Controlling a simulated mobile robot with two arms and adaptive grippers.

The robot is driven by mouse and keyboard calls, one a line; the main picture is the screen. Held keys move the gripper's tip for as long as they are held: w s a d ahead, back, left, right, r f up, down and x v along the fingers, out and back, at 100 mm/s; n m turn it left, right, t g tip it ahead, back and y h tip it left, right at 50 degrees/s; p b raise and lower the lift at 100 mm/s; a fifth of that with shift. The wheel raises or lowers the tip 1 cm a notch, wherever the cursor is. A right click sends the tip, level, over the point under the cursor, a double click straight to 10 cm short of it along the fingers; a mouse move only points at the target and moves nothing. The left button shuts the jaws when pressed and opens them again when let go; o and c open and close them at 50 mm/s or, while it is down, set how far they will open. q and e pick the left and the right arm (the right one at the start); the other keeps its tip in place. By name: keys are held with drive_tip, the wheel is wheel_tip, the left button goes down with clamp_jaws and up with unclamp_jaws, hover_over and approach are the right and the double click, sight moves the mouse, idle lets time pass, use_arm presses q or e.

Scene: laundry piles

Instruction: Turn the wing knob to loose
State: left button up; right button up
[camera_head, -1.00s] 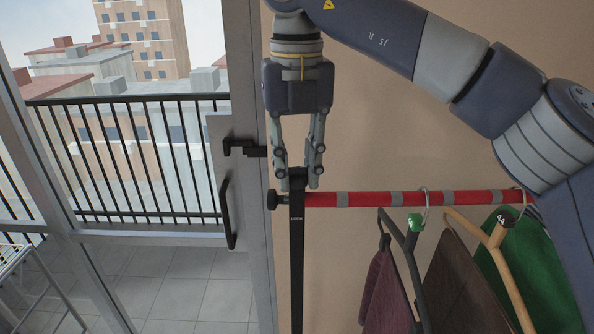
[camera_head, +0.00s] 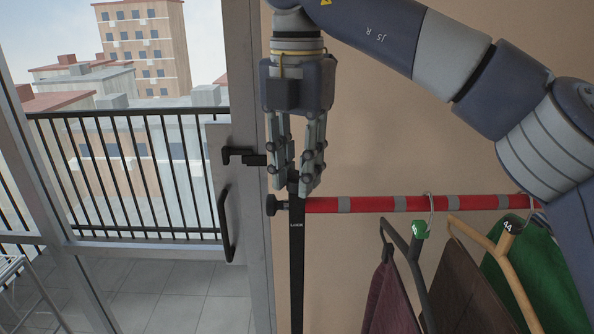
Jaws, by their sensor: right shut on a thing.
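My right gripper (camera_head: 306,188) points straight down over the top of a black upright post (camera_head: 296,260). Its fingers are shut on the small black wing knob (camera_head: 293,178) at the post's top, which they mostly hide. A small white label, seemingly reading "LOCK", is on the post just below the rail. A red rail with grey bands (camera_head: 375,204) runs right from the post. A round black end knob (camera_head: 272,205) sticks out on the post's left side. My left gripper is not in view.
Garments hang from the rail on a black hanger (camera_head: 408,262) and a wooden hanger (camera_head: 505,265), close to the right. A glass door with a black handle (camera_head: 227,222) and latch (camera_head: 240,157) stands just left of the post. A balcony railing (camera_head: 130,175) is beyond.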

sight(297, 171)
drive_tip(key=shift+w+r, duration=0.1)
drive_tip(key=shift+r, duration=0.05)
idle(0.3)
drive_tip(key=o, duration=0.8)
drive_tip(key=shift+o, duration=1.3)
drive_tip(key=shift+r, duration=3.7)
drive_tip(key=shift+f, duration=0.1)
